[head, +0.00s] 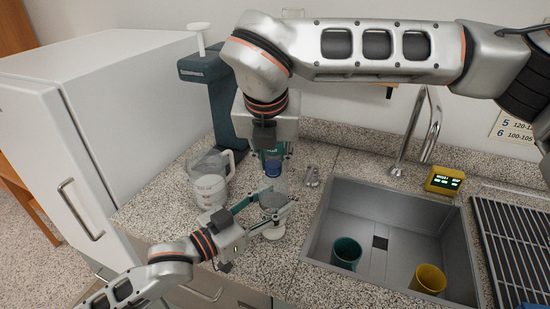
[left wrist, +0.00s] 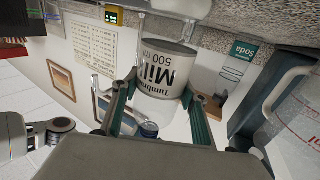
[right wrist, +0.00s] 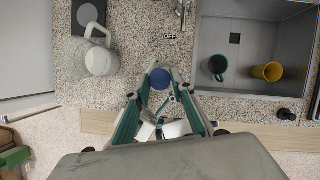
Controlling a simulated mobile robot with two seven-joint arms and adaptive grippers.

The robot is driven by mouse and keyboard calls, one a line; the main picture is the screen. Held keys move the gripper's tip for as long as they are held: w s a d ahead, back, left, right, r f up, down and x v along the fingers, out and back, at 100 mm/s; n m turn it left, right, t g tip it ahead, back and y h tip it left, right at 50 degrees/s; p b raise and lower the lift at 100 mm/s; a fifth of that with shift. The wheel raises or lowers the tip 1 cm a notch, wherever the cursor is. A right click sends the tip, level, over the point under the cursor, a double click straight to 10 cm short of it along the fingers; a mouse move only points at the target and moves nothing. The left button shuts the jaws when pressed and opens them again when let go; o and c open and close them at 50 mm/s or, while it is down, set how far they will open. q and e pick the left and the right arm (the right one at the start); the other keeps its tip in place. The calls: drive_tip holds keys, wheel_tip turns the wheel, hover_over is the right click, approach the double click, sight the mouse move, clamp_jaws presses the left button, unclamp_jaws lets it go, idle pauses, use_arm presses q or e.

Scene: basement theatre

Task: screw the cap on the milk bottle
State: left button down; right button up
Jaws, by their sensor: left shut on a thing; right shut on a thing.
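The milk bottle (head: 273,233) stands upright at the counter's front, left of the sink. My left gripper (head: 272,207) is shut around its body from the left. The left wrist view shows the bottle's "Milk 500 ml" label (left wrist: 162,72) upside down between the fingers. My right gripper (head: 273,157) points down from above the bottle and is shut on the blue cap (head: 273,167). The cap also shows between the fingertips in the right wrist view (right wrist: 160,79). The cap is over the bottle's top; I cannot tell whether they touch. The bottle's mouth is hidden.
A clear jug (head: 209,190) stands left of the bottle, before a dark green soda machine (head: 207,80). The sink (head: 385,215) to the right holds a teal cup (head: 345,254) and a yellow cup (head: 428,279). A faucet (head: 430,120) and yellow timer (head: 444,180) are behind it.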

drive_tip(key=m, duration=0.1)
drive_tip(key=m+h, duration=0.1)
drive_tip(key=m, duration=0.1)
drive_tip(key=m+h, duration=0.1)
drive_tip(key=m, duration=0.1)
drive_tip(key=shift+w+a+g, duration=0.15)
drive_tip(key=shift+a+g, duration=0.15)
drive_tip(key=shift+g, duration=0.1)
drive_tip(key=m+g+h, duration=0.1)
drive_tip(key=m, duration=0.3)
drive_tip(key=shift+w+a+m, duration=0.1)
drive_tip(key=shift+m, duration=0.2)
drive_tip(key=shift+m+g+h, duration=0.3)
drive_tip(key=shift+m+g, duration=0.2)
drive_tip(key=shift+m, duration=0.6)
drive_tip(key=o, duration=0.7)
drive_tip(key=shift+r, duration=2.3)
